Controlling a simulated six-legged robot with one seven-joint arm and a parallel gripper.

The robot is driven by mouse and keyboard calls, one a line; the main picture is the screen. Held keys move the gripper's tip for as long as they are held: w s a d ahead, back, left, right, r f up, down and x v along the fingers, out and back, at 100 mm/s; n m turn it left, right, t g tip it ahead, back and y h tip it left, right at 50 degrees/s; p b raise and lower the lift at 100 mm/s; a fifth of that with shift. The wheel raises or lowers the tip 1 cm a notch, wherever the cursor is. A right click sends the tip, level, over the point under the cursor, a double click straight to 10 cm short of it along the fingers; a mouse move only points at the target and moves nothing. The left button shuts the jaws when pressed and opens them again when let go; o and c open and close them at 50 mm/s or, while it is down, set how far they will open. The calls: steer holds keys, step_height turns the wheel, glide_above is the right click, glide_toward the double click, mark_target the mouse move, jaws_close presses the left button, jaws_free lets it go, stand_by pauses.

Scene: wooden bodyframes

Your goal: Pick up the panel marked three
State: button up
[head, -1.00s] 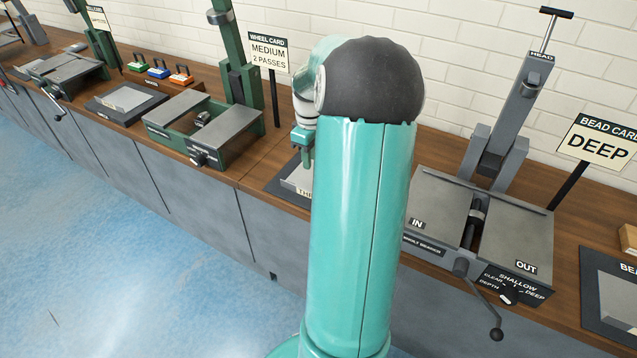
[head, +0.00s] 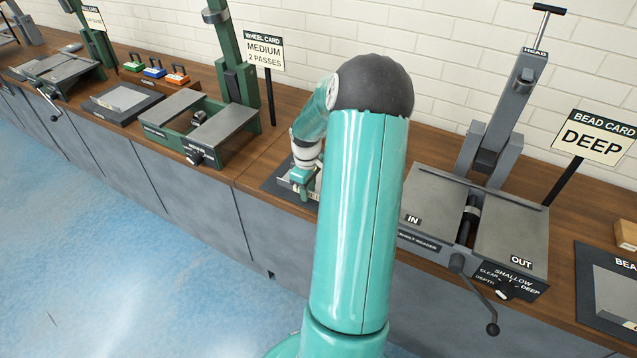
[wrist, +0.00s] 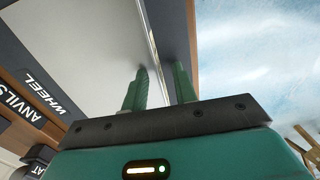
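A flat pale grey panel (wrist: 95,50) lies on a dark mat (wrist: 180,35) in the wrist view. No marking three is readable on it now. In the head view my arm hides most of this panel and the dark mat (head: 272,185) at the bench's front edge. My gripper (wrist: 160,78) is open, its two green fingers apart. The panel's bright edge runs between them in the wrist view, the left finger over the panel side and the right over the mat side. I cannot tell whether they touch it. My gripper also shows low over the mat in the head view (head: 302,185).
A green wheel machine (head: 225,130) stands left of my gripper and a grey bead machine (head: 430,195) right of my arm. Another mat with a panel (head: 122,98) and coloured blocks (head: 153,73) are farther left. A mat (head: 590,300) lies at far right.

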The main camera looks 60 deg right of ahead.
jaws_close()
steer(key=shift+r, duration=0.1)
